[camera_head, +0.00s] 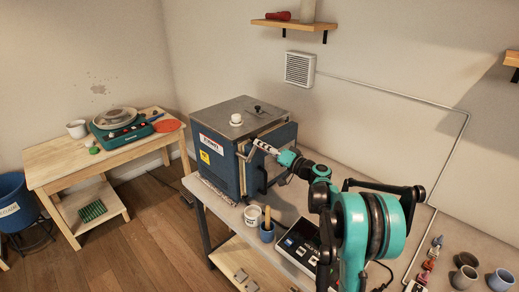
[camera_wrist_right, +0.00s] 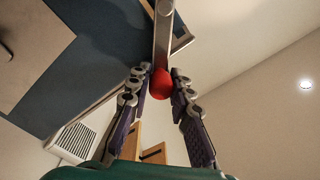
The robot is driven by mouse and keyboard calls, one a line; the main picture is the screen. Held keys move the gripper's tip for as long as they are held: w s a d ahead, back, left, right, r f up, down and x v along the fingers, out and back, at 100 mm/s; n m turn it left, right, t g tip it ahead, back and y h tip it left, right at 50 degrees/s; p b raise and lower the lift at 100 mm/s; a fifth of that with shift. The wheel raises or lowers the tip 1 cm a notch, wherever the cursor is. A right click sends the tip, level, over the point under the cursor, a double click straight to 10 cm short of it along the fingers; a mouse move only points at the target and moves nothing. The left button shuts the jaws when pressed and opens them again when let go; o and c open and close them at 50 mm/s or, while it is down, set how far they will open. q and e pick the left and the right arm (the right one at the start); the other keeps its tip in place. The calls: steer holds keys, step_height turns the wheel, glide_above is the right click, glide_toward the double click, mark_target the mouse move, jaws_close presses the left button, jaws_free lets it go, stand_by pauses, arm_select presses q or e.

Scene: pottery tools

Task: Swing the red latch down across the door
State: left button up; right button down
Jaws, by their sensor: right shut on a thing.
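The blue kiln (camera_head: 222,165) stands on the worktable, and its door side (camera_head: 284,134) faces right, partly behind my right gripper. My right gripper (camera_head: 264,147) is in front of the upper part of that side. In the right wrist view, the latch is a grey metal bar (camera_wrist_right: 163,40) ending in a round red knob (camera_wrist_right: 161,83). The bar runs from the knob toward the blue kiln body (camera_wrist_right: 95,60). The red knob is hidden in the head view. My left gripper is not in view.
A white cup (camera_head: 252,215), a blue cup with tools (camera_head: 267,232) and a dark control box (camera_head: 299,243) stand below my right arm. Several small pots stand at the lower right.

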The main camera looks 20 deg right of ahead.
mark_target(261, 152)
steer(key=f+m, duration=0.1)
steer(key=m, duration=0.1)
steer(key=d+f+m+b, duration=0.1)
steer(key=m, duration=0.1)
steer(key=f+m+b, duration=0.1)
steer(key=shift+w+d+m, duration=0.4)
steer(key=shift+w+d+f+m+t+h+b, duration=0.15)
steer(key=shift+f+m+b, duration=0.4)
steer(key=shift+m, duration=0.65)
steer(key=shift+d+f+m+t+h+b, duration=0.15)
steer(key=shift+f+m+b, duration=0.4)
steer(key=shift+m, duration=0.65)
steer(key=shift+f, duration=0.1)
steer(key=c, duration=1.4)
jaws_free()
steer(key=shift+o, duration=0.2)
steer(key=shift+f, duration=0.1)
